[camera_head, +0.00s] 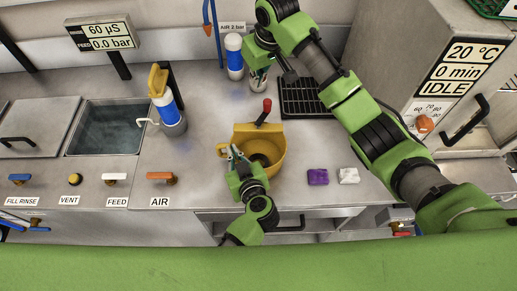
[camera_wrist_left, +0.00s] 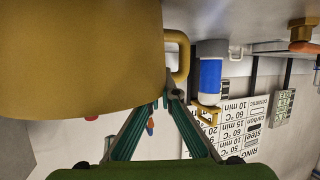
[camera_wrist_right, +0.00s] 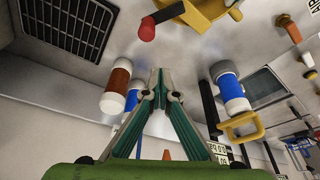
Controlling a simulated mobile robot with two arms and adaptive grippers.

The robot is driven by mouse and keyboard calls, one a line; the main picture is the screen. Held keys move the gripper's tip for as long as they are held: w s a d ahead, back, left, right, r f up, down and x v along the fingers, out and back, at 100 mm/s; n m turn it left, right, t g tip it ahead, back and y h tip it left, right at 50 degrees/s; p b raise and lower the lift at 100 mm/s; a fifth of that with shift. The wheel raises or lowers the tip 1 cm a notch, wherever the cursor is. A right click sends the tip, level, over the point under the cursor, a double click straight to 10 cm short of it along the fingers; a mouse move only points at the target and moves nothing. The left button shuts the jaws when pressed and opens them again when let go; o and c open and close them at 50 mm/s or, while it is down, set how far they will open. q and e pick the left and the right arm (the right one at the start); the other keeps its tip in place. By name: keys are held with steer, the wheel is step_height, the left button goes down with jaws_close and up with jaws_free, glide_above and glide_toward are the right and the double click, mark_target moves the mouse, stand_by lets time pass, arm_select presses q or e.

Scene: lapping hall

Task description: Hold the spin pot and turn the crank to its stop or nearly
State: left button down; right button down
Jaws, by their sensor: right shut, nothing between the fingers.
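The yellow spin pot (camera_head: 276,151) stands on the grey bench; its side shows large in the left wrist view (camera_wrist_left: 80,55). Its crank with a red knob (camera_head: 267,104) sticks up at the far side; the knob also shows in the right wrist view (camera_wrist_right: 147,31). My left gripper (camera_head: 232,152) is at the pot's left side, its fingers closed at the lower end of the yellow handle (camera_wrist_left: 185,55). The fingertips partly hide that contact. My right gripper (camera_wrist_right: 158,78) is shut and empty, above the bench beyond the crank, apart from the knob.
A blue-and-white bottle (camera_head: 234,58) and a brown-and-white cylinder (camera_wrist_right: 118,85) stand near my right gripper. A black rack (camera_head: 303,97) lies right of the crank. Purple (camera_head: 318,177) and white (camera_head: 348,176) blocks lie right of the pot. A water basin (camera_head: 105,128) is at left.

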step_height(320, 180, down, 9)
steer(key=shift+r, duration=0.2)
stand_by(0.3)
steer(key=shift+d, duration=0.15)
stand_by(1.2)
steer(key=shift+d, duration=0.5)
step_height(320, 180, up, 7)
steer(key=shift+a, duration=0.2)
stand_by(0.4)
